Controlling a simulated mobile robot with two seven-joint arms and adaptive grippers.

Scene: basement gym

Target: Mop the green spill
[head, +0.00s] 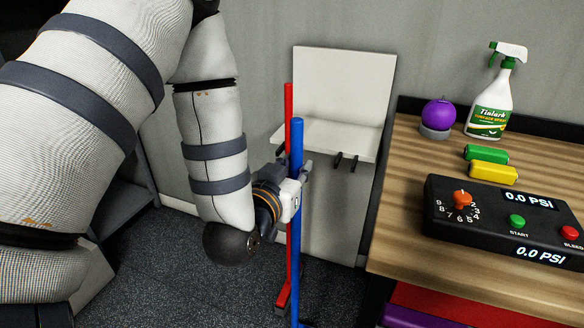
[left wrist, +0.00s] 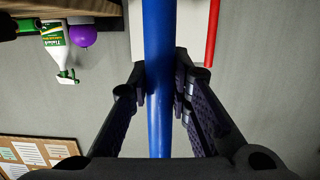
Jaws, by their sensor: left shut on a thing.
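A blue pole (head: 296,235) stands upright in the middle of the head view; its lower end is at the bottom edge of the picture. My left gripper (head: 298,184) is shut around the blue pole at about mid-height. In the left wrist view the blue pole (left wrist: 158,40) runs between the fingers of my left gripper (left wrist: 165,92). A red pole (head: 288,112) stands upright just behind it, apart from the fingers; it also shows in the left wrist view (left wrist: 212,35). No green spill shows in either view. My right gripper is not in view.
A white wall-mounted shelf or seat (head: 335,137) is behind the poles. A wooden table (head: 415,240) on the right holds a spray bottle (head: 490,110), a purple ball-like object (head: 440,115), green (head: 486,154) and yellow (head: 493,173) cylinders, and a black control box (head: 490,218). Dark speckled floor (head: 170,270) lies below.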

